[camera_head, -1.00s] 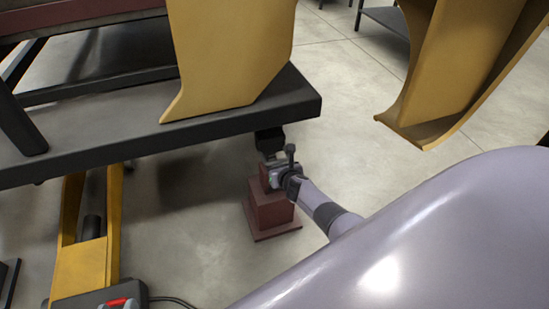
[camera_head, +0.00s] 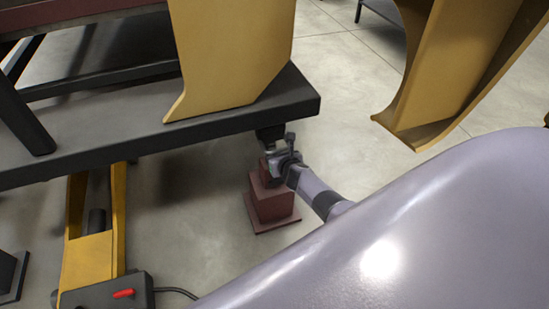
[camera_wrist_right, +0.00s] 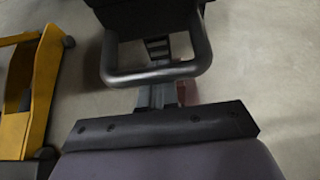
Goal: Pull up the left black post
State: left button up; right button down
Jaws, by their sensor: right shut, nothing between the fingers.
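A short black post (camera_head: 270,133) hangs under the right corner of the dark platform (camera_head: 225,120). I take it for the left black post, but cannot be sure. Its lower end is close to my right gripper (camera_head: 272,157), which is small and partly hidden by its own wrist. The gripper is shut with nothing in it, just below the post and above a maroon stepped block (camera_head: 272,204). I cannot tell whether it touches the post. In the right wrist view a black block (camera_wrist_right: 150,13) fills the top edge, above the gripper (camera_wrist_right: 157,48). My left gripper is not in view.
A yellow panel (camera_head: 230,60) rises from the platform's corner, and another yellow curved piece (camera_head: 440,80) stands at right. A yellow leg (camera_head: 92,255) and a control box with a red switch (camera_head: 124,293) are at lower left. Bare floor (camera_head: 340,90) lies behind.

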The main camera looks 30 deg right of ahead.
jog(key=s+a+f+p, duration=0.2)
jog(key=s, duration=0.6)
jog(key=shift+s, duration=0.4)
jog(key=shift+a, duration=0.1)
dwell(0.6)
